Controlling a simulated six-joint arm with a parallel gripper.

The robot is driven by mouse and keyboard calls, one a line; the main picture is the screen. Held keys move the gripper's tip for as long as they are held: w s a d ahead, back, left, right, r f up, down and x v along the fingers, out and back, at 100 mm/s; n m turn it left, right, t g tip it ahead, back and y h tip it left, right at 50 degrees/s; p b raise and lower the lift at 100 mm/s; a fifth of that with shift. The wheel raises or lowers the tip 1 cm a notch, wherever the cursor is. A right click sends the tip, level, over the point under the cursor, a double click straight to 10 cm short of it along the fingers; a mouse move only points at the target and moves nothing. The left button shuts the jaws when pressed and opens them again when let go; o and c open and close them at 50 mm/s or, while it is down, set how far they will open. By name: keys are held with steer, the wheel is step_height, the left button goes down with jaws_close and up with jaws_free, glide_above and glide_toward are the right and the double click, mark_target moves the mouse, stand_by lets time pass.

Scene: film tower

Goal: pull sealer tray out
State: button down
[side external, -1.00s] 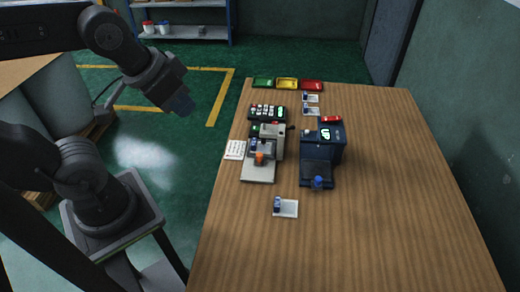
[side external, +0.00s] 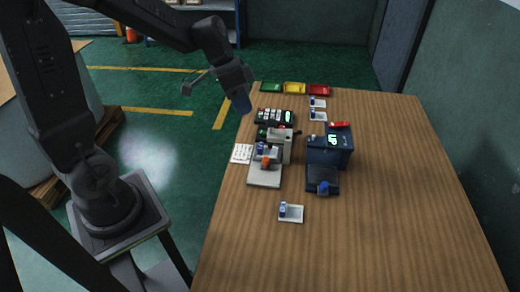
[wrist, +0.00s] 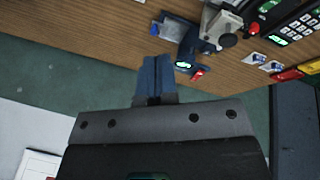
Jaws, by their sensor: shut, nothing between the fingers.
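The sealer is a dark blue box (side external: 330,156) with a green lit display, standing mid-table. Its dark flat tray (side external: 314,187) extends from its front, with a blue knob-like part (side external: 323,186) on it. In the wrist view the sealer (wrist: 187,52) is at top centre, its tray partly cut off or hidden behind it, and the blue part (wrist: 154,28) is to its left. My gripper (side external: 243,104) is in the air near the table's left back edge, left of the sealer and well apart from it. Its blue fingers (wrist: 154,72) are together and hold nothing.
A grey press-like device (side external: 264,174) stands left of the sealer, with a keypad box (side external: 274,116) behind it. Green, yellow and red trays (side external: 294,88) line the back edge. A small white tray (side external: 291,214) lies in front. The table's right side is clear.

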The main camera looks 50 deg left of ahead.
mark_target(260, 159)
steer(key=w+a+f+h, duration=0.1)
steer(key=w+a+f, duration=0.15)
steer(key=f, duration=0.25)
steer(key=w+a+f+m+h, duration=0.1)
steer(key=a+f, duration=0.3)
steer(key=w+a+f+h, duration=0.1)
steer(key=w+a+f, duration=0.15)
steer(key=f, duration=0.25)
steer(key=shift+t, duration=0.3)
steer(key=x, duration=0.9)
steer(key=shift+d+f, duration=0.15)
steer(key=shift+f, duration=0.15)
steer(key=s+d, duration=0.5)
steer(key=shift+s+d, duration=0.1)
steer(key=shift+d, duration=0.1)
steer(key=shift+s+d, duration=0.3)
steer(key=shift+s, duration=0.1)
